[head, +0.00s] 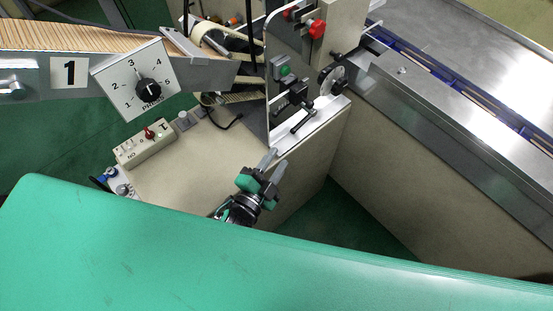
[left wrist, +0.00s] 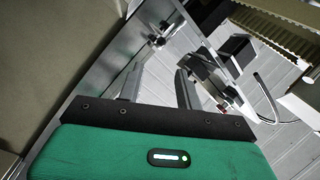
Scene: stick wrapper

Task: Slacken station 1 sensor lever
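The station marked with a 1 plate (head: 69,72) stands at the upper left. Right of it, on an upright metal plate, is a black clamp lever (head: 294,96), with a small green part above it. A second dark lever (head: 303,121) sits just below, near the light metal ledge. I cannot tell for sure which is the sensor lever. My left gripper (head: 274,163) is below and left of these levers, apart from them. In the left wrist view its two fingers (left wrist: 159,80) stand apart with nothing between them. My right gripper is not in view.
A numbered dial (head: 148,90) and a switch box (head: 146,143) stand left of my gripper. A red knob (head: 317,29) and a round handwheel (head: 331,77) crowd the upright plate. A metal conveyor (head: 450,80) runs at the right. The beige cover (head: 205,165) is largely clear.

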